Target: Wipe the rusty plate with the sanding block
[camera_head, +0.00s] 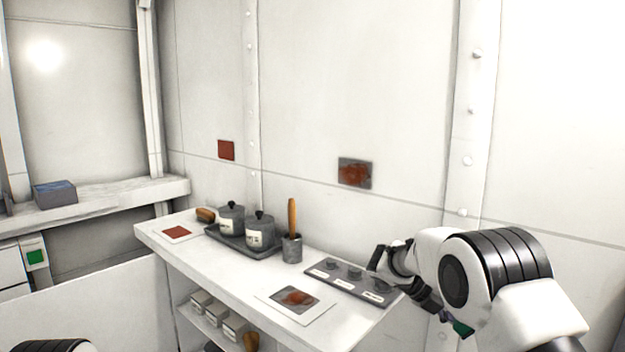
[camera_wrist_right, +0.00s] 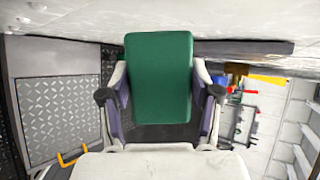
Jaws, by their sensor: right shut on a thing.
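The rusty plate (camera_head: 354,173) is a grey square with a red-brown patch, fixed on the wall above the counter. My right gripper (camera_wrist_right: 159,85) is shut on a green block with rounded corners, the sanding block (camera_wrist_right: 159,72), seen between its two fingers in the right wrist view. In the head view only a small green part of the sanding block (camera_head: 462,328) shows, low beside my right arm and off the counter's right end. The block is well apart from the rusty plate. My left gripper is out of view.
The counter (camera_head: 215,262) holds a tray with two lidded pots (camera_head: 260,231), a cup with a wooden-handled tool (camera_head: 292,246), a labelled dark panel (camera_head: 350,280), and a card picturing a rusty plate (camera_head: 294,299). A plain red plate (camera_head: 226,150) hangs further left.

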